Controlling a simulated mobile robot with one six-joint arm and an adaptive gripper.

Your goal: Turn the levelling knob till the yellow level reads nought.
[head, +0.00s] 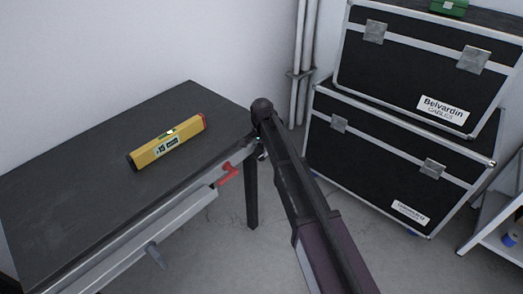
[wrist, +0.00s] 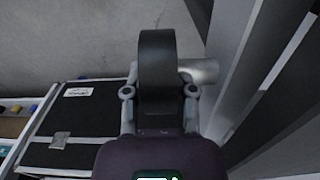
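The yellow level (head: 168,142) lies on the dark table top (head: 75,175) in the head view. Its small display is lit, but I cannot read the figure surely. My gripper (head: 262,112) is at the right end of the table, by its front corner. In the wrist view a dark rounded piece (wrist: 156,62) stands between the finger links of my gripper (wrist: 158,92), with a grey metal cylinder (wrist: 203,70) to its right. It may be the levelling knob. The fingertips are hidden, so I cannot tell whether they grip it.
A red handle (head: 228,172) and a grey lever (head: 155,255) stick out along the table's front. Black cases (head: 375,165) are stacked at the right, with pipes (head: 298,75) beside them. A shelf (head: 493,235) stands far right. Floor is clear between table and cases.

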